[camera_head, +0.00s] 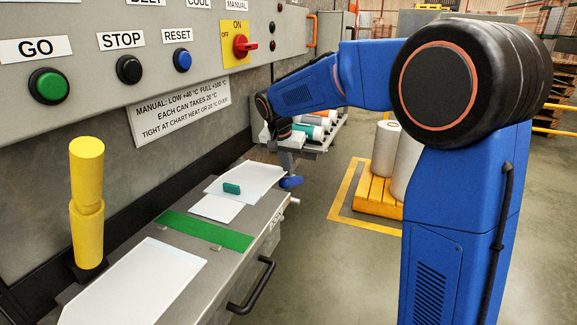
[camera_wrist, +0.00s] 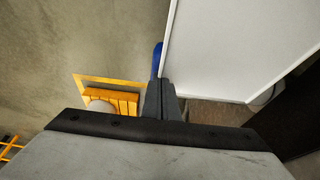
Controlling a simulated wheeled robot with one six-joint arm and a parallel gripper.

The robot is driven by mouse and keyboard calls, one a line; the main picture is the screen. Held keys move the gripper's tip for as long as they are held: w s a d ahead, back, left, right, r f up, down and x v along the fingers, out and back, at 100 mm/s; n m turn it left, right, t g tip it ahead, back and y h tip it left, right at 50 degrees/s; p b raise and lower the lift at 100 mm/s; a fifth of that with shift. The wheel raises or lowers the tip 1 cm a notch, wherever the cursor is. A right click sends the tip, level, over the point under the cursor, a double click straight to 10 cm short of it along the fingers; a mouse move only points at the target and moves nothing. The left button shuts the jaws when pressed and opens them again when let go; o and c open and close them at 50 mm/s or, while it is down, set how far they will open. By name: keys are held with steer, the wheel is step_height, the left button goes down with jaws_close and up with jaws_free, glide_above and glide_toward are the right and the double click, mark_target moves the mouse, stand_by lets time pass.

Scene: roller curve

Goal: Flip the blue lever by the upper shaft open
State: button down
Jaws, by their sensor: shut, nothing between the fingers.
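The blue lever (camera_head: 291,182) shows in the head view at the far right edge of the grey bench, beside the bench end. In the wrist view it is a narrow blue strip (camera_wrist: 157,58) along the edge of a pale panel, just beyond the fingertips. My gripper (camera_head: 287,168) is just above the lever in the head view. In the wrist view its dark fingers (camera_wrist: 160,84) are together with nothing between them. I cannot tell whether they touch the lever. The upper shaft is not clearly seen.
A yellow post (camera_head: 87,205) stands at left. The control panel (camera_head: 95,85) hangs above. A yellow pallet (camera_head: 378,195) with pale rolls stands on the floor beyond.

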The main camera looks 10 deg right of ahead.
mark_target(282, 188)
steer(key=s+f, duration=0.1)
steer(key=f, duration=0.1)
steer(key=s+a+f, duration=0.1)
steer(key=f, duration=0.2)
steer(key=s+a+f, duration=0.1)
steer(key=f, duration=0.1)
steer(key=shift+s+a+f, duration=0.15)
steer(key=shift+a, duration=0.05)
steer(key=shift+s+a+f, duration=0.1)
steer(key=shift+s+f, duration=0.05)
steer(key=shift+f, duration=0.95)
steer(key=v, duration=1.7)
steer(key=shift+r, duration=0.2)
